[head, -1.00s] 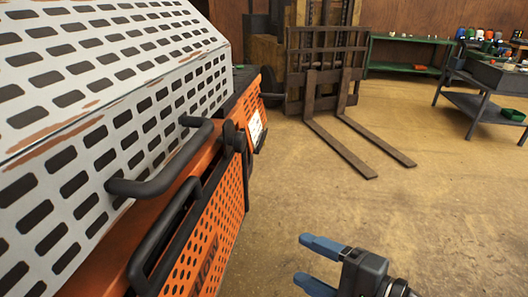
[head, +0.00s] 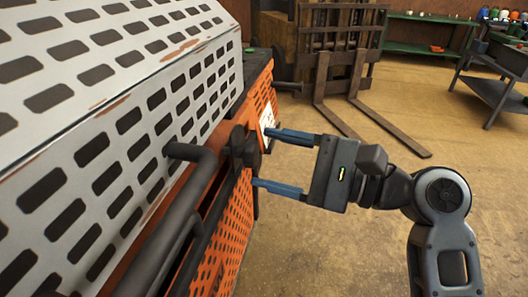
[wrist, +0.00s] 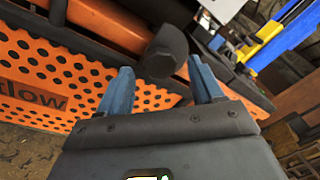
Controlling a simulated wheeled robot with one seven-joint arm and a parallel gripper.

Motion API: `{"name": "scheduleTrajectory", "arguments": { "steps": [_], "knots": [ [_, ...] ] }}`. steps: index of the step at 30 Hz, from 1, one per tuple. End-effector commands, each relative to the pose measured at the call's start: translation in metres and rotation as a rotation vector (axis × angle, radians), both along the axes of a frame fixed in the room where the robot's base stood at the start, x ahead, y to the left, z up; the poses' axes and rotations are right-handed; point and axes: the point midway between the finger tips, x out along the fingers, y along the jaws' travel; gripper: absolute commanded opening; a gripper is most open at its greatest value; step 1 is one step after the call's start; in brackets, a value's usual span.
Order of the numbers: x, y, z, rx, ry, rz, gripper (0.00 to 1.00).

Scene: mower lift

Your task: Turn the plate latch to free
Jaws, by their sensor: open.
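The plate latch, a dark knob with a short handle (head: 244,146), sits on the orange machine's upper edge in the head view. It also shows in the wrist view as a dark rounded knob (wrist: 166,52), just ahead of and between my fingertips. My gripper (head: 267,160) is open, its two blue fingers pointing left at the latch, one on the far side and one on the near side. In the wrist view my gripper (wrist: 159,76) has nothing between its fingers up close. Whether a fingertip touches the latch I cannot tell.
A white perforated plate (head: 110,110) and a dark bar handle (head: 185,195) lie left of the latch. The orange perforated panel (head: 222,250) drops below it. A forklift mast with forks (head: 340,60) stands behind. The floor on the right is open.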

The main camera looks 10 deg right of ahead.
Motion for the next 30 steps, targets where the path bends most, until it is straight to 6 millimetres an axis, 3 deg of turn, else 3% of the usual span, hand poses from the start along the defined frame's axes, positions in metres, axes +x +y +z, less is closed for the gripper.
{"name": "scheduleTrajectory", "arguments": {
  "steps": [6, 15, 30],
  "knots": [
    [0.010, 0.017, 0.000, 0.000, 0.000, -0.001, 0.66],
    [0.011, 0.018, 0.000, -0.001, -0.001, -0.002, 0.66],
    [0.011, 0.018, 0.000, 0.000, -0.001, -0.002, 0.19]
  ]
}}
